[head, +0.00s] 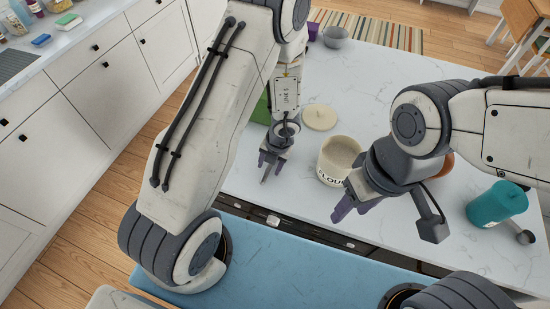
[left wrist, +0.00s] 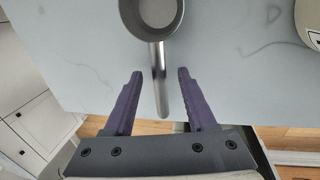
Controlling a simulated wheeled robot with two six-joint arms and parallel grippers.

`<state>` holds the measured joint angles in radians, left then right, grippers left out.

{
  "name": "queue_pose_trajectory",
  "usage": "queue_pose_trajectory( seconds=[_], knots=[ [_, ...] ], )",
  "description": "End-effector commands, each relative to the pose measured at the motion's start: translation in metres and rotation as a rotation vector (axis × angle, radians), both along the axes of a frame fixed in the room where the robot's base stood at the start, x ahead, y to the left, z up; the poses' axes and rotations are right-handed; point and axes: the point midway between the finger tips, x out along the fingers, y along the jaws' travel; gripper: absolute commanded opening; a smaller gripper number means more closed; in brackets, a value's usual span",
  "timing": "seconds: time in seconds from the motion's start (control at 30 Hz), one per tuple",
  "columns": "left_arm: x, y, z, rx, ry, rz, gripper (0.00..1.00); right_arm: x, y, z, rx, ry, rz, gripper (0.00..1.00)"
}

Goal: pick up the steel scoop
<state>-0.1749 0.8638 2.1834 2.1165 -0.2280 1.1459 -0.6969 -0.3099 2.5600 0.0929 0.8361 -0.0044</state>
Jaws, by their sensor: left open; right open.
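The steel scoop (left wrist: 158,72) lies on the pale counter in the left wrist view, its round bowl at the top and its handle pointing down toward me. My left gripper (left wrist: 158,76) is open, with one purple finger on each side of the handle and visible gaps on both sides. No grip on the handle shows. In the head view my left gripper (head: 267,170) is over the counter's near edge, and I cannot make out the scoop clearly there. My right gripper (head: 352,207) is open and empty in front of the flour canister.
The open flour canister (head: 331,176) stands right of my left gripper, with a round cream lid (head: 320,117) behind it. A teal container (head: 490,207) is at the right. A green object (head: 262,108) is partly hidden behind my left arm. A grey bowl (head: 335,37) stands at the far end.

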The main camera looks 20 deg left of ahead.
Motion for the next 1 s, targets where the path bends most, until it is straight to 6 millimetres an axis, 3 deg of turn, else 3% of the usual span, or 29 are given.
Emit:
queue_pose_trajectory(
  seconds=[0.07, 0.2, 0.57, 1.0],
  knots=[
    [0.000, 0.000, 0.000, 0.000, 0.000, 0.000, 0.53, 0.000, 0.000, 0.000, 0.000, 0.000, 0.000, 0.51],
    [0.000, 0.000, 0.000, 0.000, 0.000, 0.000, 0.00, 0.000, 0.000, 0.000, 0.000, 0.000, 0.000, 0.51],
    [0.000, 0.000, 0.005, 0.000, -0.001, 0.000, 0.00, 0.000, 0.000, 0.003, 0.000, 0.000, 0.000, 0.51],
    [0.000, 0.000, 0.085, 0.000, -0.003, 0.000, 0.00, 0.000, 0.000, 0.041, 0.000, 0.000, 0.004, 0.51]
  ],
)
